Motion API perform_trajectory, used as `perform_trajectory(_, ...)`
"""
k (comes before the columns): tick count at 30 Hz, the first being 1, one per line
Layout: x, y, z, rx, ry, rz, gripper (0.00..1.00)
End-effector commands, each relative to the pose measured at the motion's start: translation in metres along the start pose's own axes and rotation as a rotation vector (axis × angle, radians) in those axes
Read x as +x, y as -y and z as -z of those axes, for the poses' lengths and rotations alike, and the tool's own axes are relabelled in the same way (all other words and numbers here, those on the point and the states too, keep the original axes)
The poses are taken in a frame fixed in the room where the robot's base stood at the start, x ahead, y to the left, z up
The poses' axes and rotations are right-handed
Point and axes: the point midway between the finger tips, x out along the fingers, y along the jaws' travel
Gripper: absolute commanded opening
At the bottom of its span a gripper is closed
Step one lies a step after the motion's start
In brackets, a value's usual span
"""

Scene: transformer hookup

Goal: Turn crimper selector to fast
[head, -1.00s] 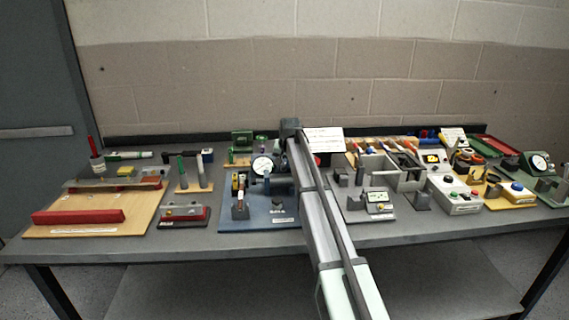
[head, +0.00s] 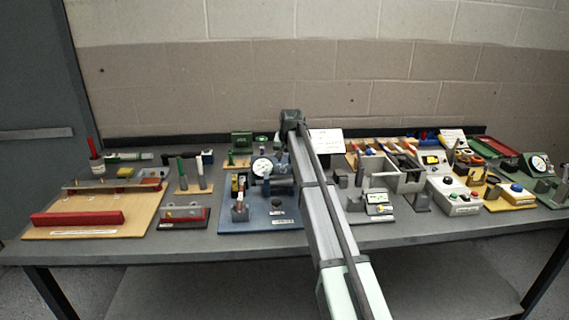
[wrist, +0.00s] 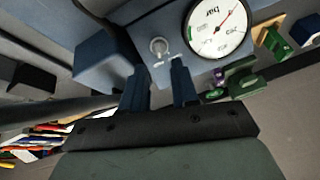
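In the wrist view, a blue unit carries a small silver knob (wrist: 159,47), which I take to be the selector. White marks by the knob are too small to read. A round white dial gauge (wrist: 217,28) marked "bar" with a red needle sits to its right. My gripper (wrist: 159,68) has its two dark blue fingers apart, pointing at the unit below the knob, with nothing visible between them. Contact with the unit cannot be told. In the head view the gauge (head: 262,166) stands on a blue baseplate (head: 284,211); my arm hides the gripper.
To the left are a wooden board with a red bar (head: 78,218) and a small grey-and-red block (head: 183,217). To the right are a grey fixture (head: 379,202), a button box (head: 455,195) and several tools. The bench's front strip is clear.

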Motion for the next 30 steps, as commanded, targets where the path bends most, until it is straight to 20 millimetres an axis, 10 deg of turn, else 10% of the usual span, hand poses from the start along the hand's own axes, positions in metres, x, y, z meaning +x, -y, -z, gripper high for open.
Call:
perform_trajectory(13,-0.078,0.0,0.0,0.0,-0.001,0.0,0.29)
perform_trajectory(30,-0.093,0.0,0.0,0.0,0.0,0.0,0.33)
